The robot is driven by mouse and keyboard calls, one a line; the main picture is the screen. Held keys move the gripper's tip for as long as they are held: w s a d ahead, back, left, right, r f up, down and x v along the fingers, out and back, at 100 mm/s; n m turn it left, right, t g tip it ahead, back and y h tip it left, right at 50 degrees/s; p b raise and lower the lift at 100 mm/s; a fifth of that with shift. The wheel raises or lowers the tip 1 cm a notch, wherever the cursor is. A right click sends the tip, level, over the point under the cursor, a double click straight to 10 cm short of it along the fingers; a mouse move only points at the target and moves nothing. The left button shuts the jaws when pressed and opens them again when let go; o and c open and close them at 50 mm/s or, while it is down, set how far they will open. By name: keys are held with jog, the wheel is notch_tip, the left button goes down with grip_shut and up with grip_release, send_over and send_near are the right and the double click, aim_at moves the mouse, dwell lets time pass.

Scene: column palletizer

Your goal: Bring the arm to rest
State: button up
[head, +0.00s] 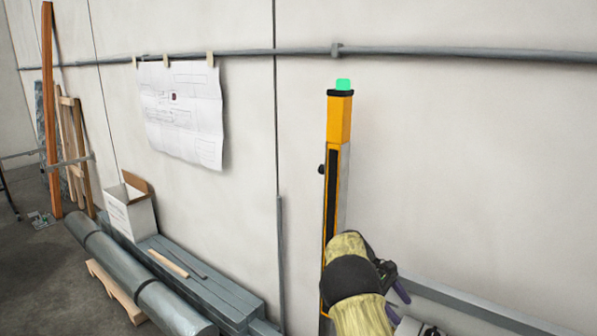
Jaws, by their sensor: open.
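My arm, with pale yellow sleeves and a black joint, is folded up at the lower right of the head view. My gripper (397,301) is at its end, small and partly hidden by the arm. Two purple tips show, apart from each other and pointing down to the right. I see nothing held between them. Part of the gripper's body is hidden behind the sleeve.
A pale wall with a grey pipe (440,52) and a taped paper plan (184,115) stands behind. At left are an open white box (128,215), grey planks (205,285), a wrapped roll (115,262), a wooden pallet piece (112,290) and an orange beam (51,110).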

jog(key=s+a+r+m+t+y, duration=0.1)
jog(key=s+a+m+t+y, duration=0.1)
jog(key=s, duration=0.6)
jog(key=s+a+r+m+t+y, duration=0.1)
jog(key=s+a+m+t+y, duration=0.2)
jog(key=s, duration=0.6)
jog(key=s+a+r+m+t+y, duration=0.1)
jog(key=s+a+m, duration=0.3)
jog(key=s, duration=0.5)
jog(key=shift+a+r+m+t+y, duration=0.4)
jog(key=shift+a+t+y, duration=0.45)
jog(key=shift+a, duration=0.25)
jog(key=shift+s, duration=0.1)
dwell(1.9)
